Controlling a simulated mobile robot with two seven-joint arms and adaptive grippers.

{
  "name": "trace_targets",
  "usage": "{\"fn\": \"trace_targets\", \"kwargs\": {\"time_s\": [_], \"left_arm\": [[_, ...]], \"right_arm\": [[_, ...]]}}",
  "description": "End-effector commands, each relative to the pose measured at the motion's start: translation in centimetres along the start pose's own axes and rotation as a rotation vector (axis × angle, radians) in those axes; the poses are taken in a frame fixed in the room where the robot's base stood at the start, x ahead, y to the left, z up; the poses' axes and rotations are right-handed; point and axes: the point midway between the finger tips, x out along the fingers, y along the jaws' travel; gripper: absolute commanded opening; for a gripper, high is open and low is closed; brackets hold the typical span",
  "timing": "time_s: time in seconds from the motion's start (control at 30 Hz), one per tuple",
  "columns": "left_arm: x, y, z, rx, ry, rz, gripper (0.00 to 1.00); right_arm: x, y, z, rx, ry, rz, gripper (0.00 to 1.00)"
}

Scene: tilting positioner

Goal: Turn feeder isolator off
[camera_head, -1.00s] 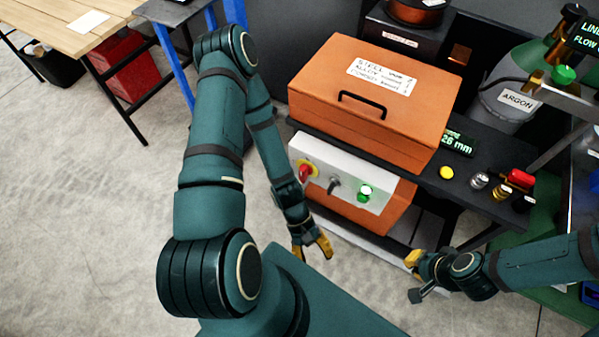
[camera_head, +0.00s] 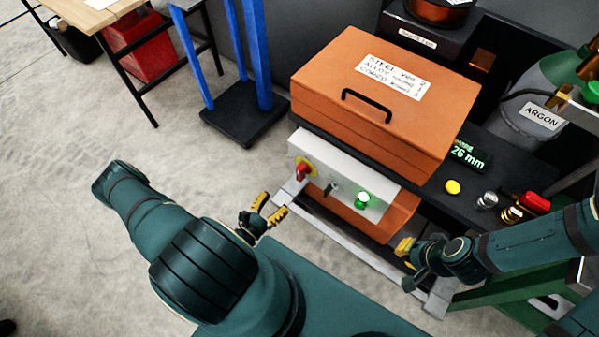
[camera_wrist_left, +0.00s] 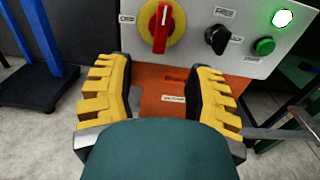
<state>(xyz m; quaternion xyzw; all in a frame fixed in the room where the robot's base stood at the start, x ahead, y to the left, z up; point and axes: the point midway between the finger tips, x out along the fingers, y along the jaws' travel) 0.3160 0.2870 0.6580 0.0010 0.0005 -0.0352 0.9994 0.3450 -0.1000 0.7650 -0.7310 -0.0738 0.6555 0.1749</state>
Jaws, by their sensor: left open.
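The feeder isolator is a red rotary handle on a yellow disc, on the white front panel of the orange feeder box. It shows in the head view (camera_head: 304,171) and in the left wrist view (camera_wrist_left: 161,24). In the wrist view the handle stands nearly upright, with an "OFF" label at its left. My left gripper (camera_head: 269,212) is open and empty, in front of and below the isolator; its yellow fingers (camera_wrist_left: 160,95) stand apart with nothing between them. My right gripper (camera_head: 404,262) is near the box's lower right corner; its fingers are too small to judge.
The panel also has a black selector knob (camera_wrist_left: 217,39) and a green button (camera_wrist_left: 264,46). The orange box (camera_head: 370,100) sits on a dark bench. A blue stand (camera_head: 257,60) is behind left. Open floor (camera_head: 60,230) lies to the left.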

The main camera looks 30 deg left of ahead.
Motion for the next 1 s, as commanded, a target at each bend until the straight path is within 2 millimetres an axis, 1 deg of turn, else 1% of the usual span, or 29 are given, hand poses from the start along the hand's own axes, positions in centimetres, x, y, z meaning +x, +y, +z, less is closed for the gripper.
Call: {"fn": "trace_targets", "kwargs": {"time_s": [0.17, 0.5, 0.6, 0.8, 1.0], "left_arm": [[2.8, -0.1, 0.1, 0.000, -0.004, -0.006, 0.53], [9.4, -0.2, 0.0, 0.000, -0.005, -0.009, 0.53], [11.0, -0.3, 0.1, -0.001, -0.004, -0.010, 0.53], [12.8, -0.2, 0.1, -0.001, -0.003, -0.009, 0.53], [13.2, -0.3, 0.1, -0.001, -0.002, -0.009, 0.53]], "right_arm": [[0.3, 0.1, 0.1, -0.001, -0.002, 0.000, 0.00], [1.0, 0.4, 0.2, -0.002, -0.003, 0.000, 0.00], [1.2, 0.4, 0.2, -0.002, -0.002, 0.000, 0.00], [1.4, 0.5, 0.1, -0.002, 0.000, 0.000, 0.00], [1.4, 0.5, 0.1, -0.002, 0.000, 0.000, 0.00]]}}
